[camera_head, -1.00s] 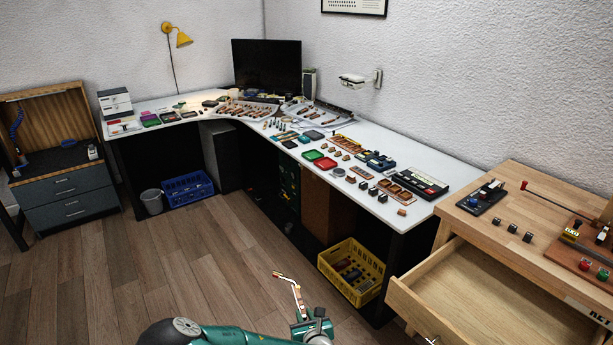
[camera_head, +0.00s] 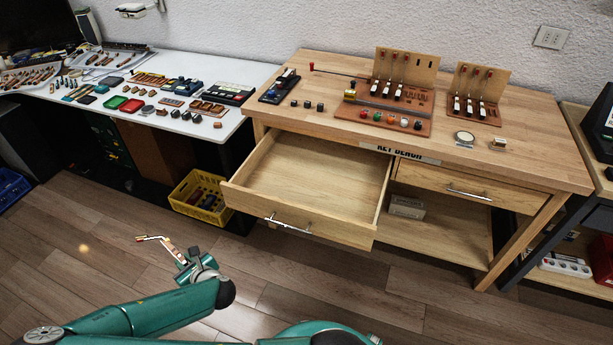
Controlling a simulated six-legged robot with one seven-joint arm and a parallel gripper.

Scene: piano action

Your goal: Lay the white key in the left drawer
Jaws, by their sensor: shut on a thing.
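My gripper (camera_head: 184,262) is at the lower left, over the wood floor, in front of the bench and left of the open drawer. It is shut on a slim, pale piece with orange-brown parts, which I take for the white key (camera_head: 152,238). The piece sticks out to the left of the jaws; its far end is small and hard to make out. The left drawer (camera_head: 298,212) of the wooden key bench is pulled well out, and its visible floor is bare. The gripper and piece are apart from the drawer and outside it.
The right drawer (camera_head: 467,191) is shut. The bench top (camera_head: 330,66) carries racks of keys, a board with coloured knobs and small black blocks. A yellow crate (camera_head: 200,200) stands on the floor left of the open drawer. A white worktable (camera_head: 235,75) with many parts is behind it.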

